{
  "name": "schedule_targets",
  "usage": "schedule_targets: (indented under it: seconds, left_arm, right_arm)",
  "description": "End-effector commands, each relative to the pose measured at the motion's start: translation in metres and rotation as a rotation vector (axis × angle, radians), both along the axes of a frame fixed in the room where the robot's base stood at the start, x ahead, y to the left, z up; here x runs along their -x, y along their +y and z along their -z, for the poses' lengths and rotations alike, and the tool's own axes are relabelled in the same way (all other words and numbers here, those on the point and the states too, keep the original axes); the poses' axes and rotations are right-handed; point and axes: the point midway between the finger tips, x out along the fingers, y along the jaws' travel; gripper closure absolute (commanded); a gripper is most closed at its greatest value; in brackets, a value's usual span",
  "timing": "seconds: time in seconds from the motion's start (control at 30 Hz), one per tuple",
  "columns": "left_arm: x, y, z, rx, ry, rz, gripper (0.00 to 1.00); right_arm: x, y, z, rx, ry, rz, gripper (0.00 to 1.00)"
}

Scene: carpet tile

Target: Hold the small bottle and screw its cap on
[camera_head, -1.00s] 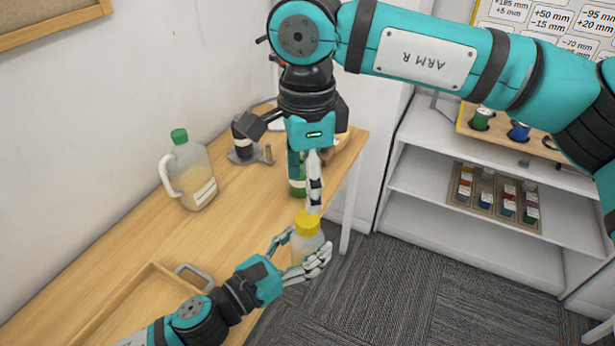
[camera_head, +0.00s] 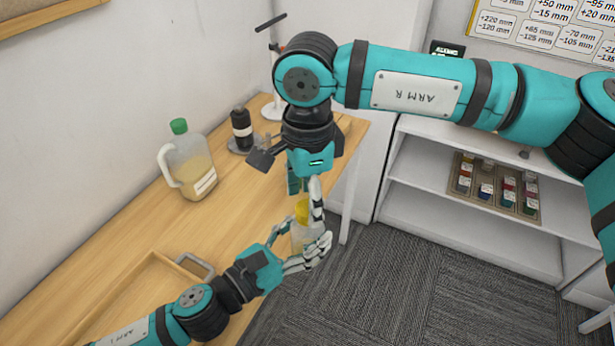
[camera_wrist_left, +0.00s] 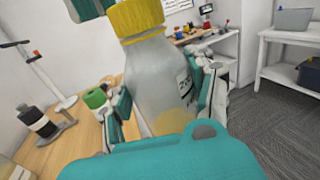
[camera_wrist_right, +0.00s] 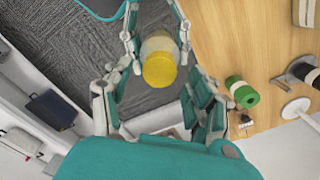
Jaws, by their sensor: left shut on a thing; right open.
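The small bottle (camera_wrist_left: 160,75) is translucent with pale yellow liquid at its bottom. Its yellow cap (camera_wrist_left: 135,15) sits on the bottle's mouth; I cannot tell how tightly. My left gripper (camera_head: 303,247) is shut around the bottle's body and holds it near the table's right edge. My right gripper (camera_head: 305,200) points down from above, with its fingers on either side of the cap. In the right wrist view the cap (camera_wrist_right: 159,69) lies between the open fingers, apart from them. In the head view the right fingers partly hide the cap (camera_head: 301,211).
A jug with a green cap (camera_head: 187,163) stands on the wooden table (camera_head: 130,235) at the left. A tray with a handle (camera_head: 160,290) is at the front. Shelves (camera_head: 440,215) stand at right.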

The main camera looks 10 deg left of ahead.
Motion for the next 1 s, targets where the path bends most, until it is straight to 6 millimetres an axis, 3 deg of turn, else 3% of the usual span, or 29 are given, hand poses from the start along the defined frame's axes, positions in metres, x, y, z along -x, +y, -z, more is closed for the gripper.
schedule_targets:
  seconds: [0.2, 0.5, 0.93, 1.0]
  left_arm:
    - [0.0, 0.0, 0.0, 0.001, -0.001, 0.0, 1.0]
    - [0.0, 0.0, 0.0, 0.001, -0.001, 0.0, 1.0]
    - [0.0, 0.0, 0.0, 0.001, -0.001, 0.001, 1.0]
    - [0.0, 0.0, 0.0, 0.001, -0.001, 0.002, 1.0]
  right_arm:
    - [0.0, 0.0, 0.017, 0.0, 0.0, -0.001, 0.42]
    - [0.0, 0.0, 0.018, 0.0, -0.001, 0.0, 0.42]
    - [0.0, 0.0, 0.018, -0.001, -0.002, 0.0, 0.98]
    - [-0.001, 0.0, 0.018, -0.001, -0.002, 0.003, 1.0]
